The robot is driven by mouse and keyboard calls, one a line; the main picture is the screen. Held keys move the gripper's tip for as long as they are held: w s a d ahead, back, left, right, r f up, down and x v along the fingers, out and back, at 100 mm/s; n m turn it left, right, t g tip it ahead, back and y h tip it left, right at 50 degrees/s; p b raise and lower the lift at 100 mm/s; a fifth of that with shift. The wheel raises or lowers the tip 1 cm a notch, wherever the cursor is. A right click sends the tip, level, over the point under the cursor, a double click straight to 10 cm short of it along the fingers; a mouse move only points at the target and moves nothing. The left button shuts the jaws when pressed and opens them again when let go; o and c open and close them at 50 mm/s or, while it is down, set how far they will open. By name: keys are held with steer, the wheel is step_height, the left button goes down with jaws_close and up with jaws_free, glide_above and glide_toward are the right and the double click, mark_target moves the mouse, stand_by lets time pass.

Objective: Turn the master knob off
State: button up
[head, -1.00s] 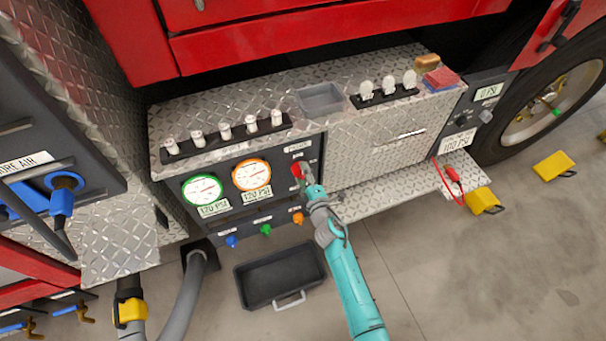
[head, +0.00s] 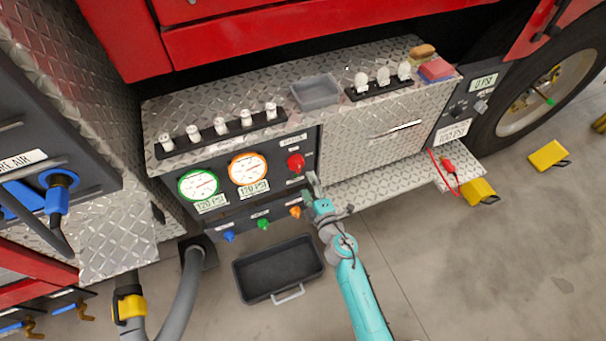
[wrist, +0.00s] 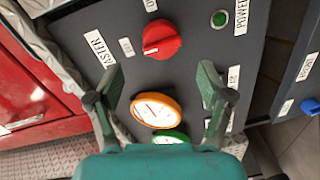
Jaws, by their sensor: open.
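The red master knob (head: 296,163) is on the dark pump panel, right of the orange-rimmed gauge. It also shows in the wrist view (wrist: 161,39), with a ridge across its face and a partly hidden label ending in "ASTER" beside it. My gripper (wrist: 160,82) is open and empty, with its fingers spread below the knob in that view and apart from it. In the head view my gripper (head: 309,188) is just below and right of the knob.
The orange-rimmed gauge (head: 248,169) and green-rimmed gauge (head: 199,185) are left of the knob. Blue, green and orange small knobs (head: 295,212) line the lower panel. A green light (wrist: 219,19) shows in the wrist view. A black tray (head: 279,270) lies on the floor; a metal step (head: 390,181) juts out right.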

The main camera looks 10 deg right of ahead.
steer(key=shift+v, duration=2.05)
steer(key=shift+d, duration=0.1)
steer(key=s+d+r+m+h, duration=0.1)
steer(key=s+d+m, duration=0.25)
steer(key=s, duration=0.85)
steer(key=s+d+r+m+h, duration=0.15)
steer(key=s+m, duration=0.35)
steer(key=s, duration=0.7)
steer(key=s+d+r+m+g+h, duration=0.1)
steer(key=s+d+r+m, duration=0.1)
steer(key=s+r+m, duration=0.3)
steer(key=s+d+r+m+h, duration=0.1)
steer(key=s+r+m, duration=0.3)
steer(key=s+r, duration=0.6)
steer(key=s+d, duration=0.1)
steer(key=s, duration=0.1)
steer(key=shift+s+m+g, duration=0.25)
steer(key=shift+m+g, duration=0.1)
steer(key=shift+g, duration=0.05)
steer(key=shift+d, duration=0.15)
